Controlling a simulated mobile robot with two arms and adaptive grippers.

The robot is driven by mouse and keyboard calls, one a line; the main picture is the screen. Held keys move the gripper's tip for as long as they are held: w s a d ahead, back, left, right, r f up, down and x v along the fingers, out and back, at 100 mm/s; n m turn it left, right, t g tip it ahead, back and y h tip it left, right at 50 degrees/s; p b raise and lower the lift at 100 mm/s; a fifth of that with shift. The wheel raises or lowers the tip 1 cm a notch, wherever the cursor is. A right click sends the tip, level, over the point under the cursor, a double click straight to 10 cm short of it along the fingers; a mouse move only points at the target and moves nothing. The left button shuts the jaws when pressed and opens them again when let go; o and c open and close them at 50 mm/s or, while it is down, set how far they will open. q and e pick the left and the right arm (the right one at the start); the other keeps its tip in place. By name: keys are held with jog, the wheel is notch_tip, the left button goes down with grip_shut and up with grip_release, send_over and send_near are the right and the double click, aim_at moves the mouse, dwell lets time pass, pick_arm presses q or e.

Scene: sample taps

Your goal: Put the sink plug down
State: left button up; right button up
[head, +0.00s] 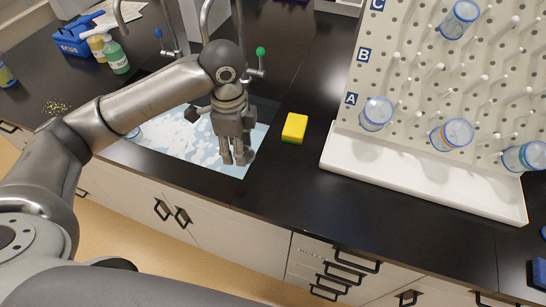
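My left gripper (236,160) hangs over the front right part of the sink (185,138), with its fingers pointing down. The fingers look close together, but I cannot tell whether they are open or shut. I cannot make out a sink plug in the head view; the gripper or the foam may hide it. The sink shows pale blue water with white foam. My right gripper is not in view.
A yellow and green sponge (294,128) lies on the black counter right of the sink. Taps with a blue and a green knob (260,51) stand behind it. A pegboard (440,85) with beakers stands at right; bottles (115,56) and a blue caddy (74,40) stand at left.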

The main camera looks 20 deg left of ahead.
aim_at(270, 166)
pick_arm(q)
jog(key=w+d+f, duration=0.2)
jog(key=w+f, duration=0.1)
jog(key=w+d+f+p, duration=0.1)
jog(key=w+d+f, duration=0.1)
jog(key=d+f, duration=0.1)
jog(key=shift+w+p, duration=0.3)
jog(key=shift+w, duration=0.1)
jog(key=shift+w+d+f, duration=0.25)
jog(key=shift+w+f, duration=0.05)
jog(key=shift+f, duration=0.2)
jog(key=shift+w+f+p, duration=0.1)
jog(key=shift+f+p, duration=0.25)
jog(key=shift+f, duration=0.05)
notch_tip(270, 166, down, 3)
jog(key=shift+d+r+p, duration=0.1)
jog(key=shift+r+p, duration=0.1)
jog(key=shift+p, duration=0.3)
jog(key=o, duration=1)
jog(key=shift+f, duration=0.15)
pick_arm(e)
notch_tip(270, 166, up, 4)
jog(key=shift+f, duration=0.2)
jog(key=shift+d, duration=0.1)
